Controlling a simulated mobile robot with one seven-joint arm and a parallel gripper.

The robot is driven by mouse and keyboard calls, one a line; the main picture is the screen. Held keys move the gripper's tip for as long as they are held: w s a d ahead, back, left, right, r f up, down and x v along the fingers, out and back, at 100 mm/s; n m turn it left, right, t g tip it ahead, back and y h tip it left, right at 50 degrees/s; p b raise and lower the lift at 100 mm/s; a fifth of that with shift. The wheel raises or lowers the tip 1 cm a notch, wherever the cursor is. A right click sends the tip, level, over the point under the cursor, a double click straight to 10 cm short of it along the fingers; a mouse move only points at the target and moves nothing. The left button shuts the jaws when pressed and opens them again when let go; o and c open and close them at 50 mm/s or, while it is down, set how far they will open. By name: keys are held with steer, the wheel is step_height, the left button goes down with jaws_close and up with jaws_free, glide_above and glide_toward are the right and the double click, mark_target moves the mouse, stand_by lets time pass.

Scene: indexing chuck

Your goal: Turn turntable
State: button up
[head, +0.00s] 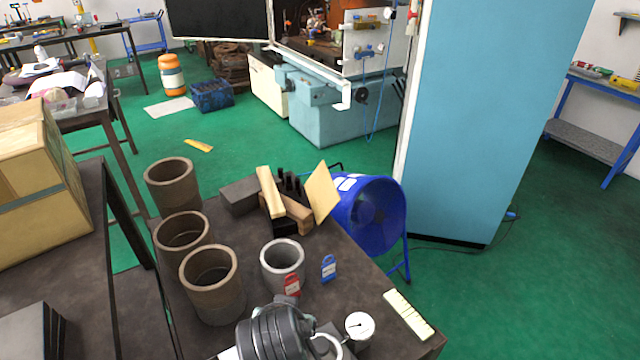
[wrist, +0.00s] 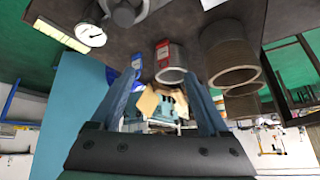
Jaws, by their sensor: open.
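The grey metal round chuck (wrist: 125,13), which I take for the turntable, is at the top edge of the wrist view, partly cut off. In the head view only a pale curved part of it (head: 328,341) shows at the bottom, beside a dark ribbed part of my arm that hides the rest. My gripper (wrist: 164,82) shows in the wrist view with two blue-grey fingers apart and nothing between them. The chuck lies beyond the fingertips, apart from them. The fingers cannot be made out in the head view.
A round dial gauge (head: 360,326) stands right of the chuck. A grey cylinder (head: 283,262) with a red tag (head: 292,285) and a blue tag (head: 328,268) stand behind. Several brown cylinders (head: 212,285) line the left. A pale strip (head: 408,314) lies near the right table edge.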

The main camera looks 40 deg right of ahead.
mark_target(321, 345)
steer(key=s+m+g+p, duration=0.1)
steer(key=s+g+p, duration=0.25)
steer(key=s, duration=0.25)
steer(key=shift+t+y, duration=0.4)
steer(key=shift+t, duration=0.05)
steer(key=p+x, duration=0.1)
steer(key=x, duration=1.2)
steer(key=shift+d, duration=0.2)
jaws_close()
